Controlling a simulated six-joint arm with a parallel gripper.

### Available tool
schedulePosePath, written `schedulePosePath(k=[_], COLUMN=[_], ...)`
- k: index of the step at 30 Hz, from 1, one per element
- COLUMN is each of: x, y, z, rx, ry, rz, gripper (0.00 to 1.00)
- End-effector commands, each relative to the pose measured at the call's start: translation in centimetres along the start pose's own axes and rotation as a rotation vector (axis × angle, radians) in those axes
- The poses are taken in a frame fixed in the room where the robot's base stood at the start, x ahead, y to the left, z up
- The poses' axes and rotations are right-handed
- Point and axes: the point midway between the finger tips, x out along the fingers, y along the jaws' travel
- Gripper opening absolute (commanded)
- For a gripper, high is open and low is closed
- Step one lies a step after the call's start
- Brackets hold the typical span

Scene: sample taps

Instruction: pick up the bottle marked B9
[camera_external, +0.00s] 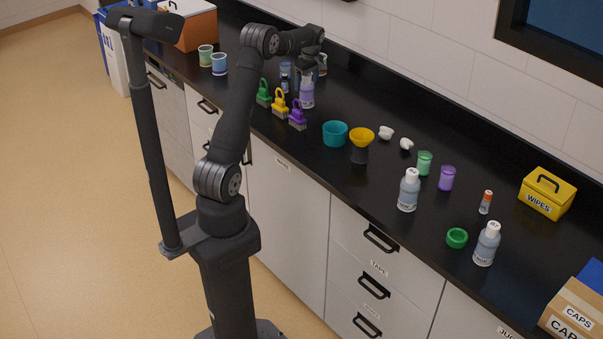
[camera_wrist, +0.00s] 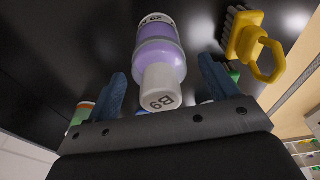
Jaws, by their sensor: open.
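The bottle marked B9 (camera_wrist: 158,60) has a white cap and purple contents. In the wrist view its cap, with the marking readable, points toward my gripper. In the external view the bottle (camera_external: 307,95) stands upright on the black counter, just below my gripper. My gripper (camera_wrist: 163,72) is open, with one blue finger on each side of the bottle's cap end. In the external view my gripper (camera_external: 308,72) points down at the far part of the counter.
Green, yellow (camera_external: 280,103) and purple (camera_external: 298,117) brushes stand close in front of the bottle. The yellow brush also shows in the wrist view (camera_wrist: 243,38). Other cups and vials stand behind my gripper. A teal bowl (camera_external: 335,133) and yellow funnel (camera_external: 361,136) stand to the right.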

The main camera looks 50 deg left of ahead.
Motion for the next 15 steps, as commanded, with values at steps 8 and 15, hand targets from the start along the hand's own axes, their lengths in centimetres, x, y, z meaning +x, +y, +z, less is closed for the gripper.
schedulePosePath(k=[8,15], x=[1.08,1.05], y=[-0.01,-0.01], z=[-0.03,-0.03], rx=[0.001,0.001], ry=[0.000,0.000], rz=[0.001,0.001], gripper=[0.79,0.48])
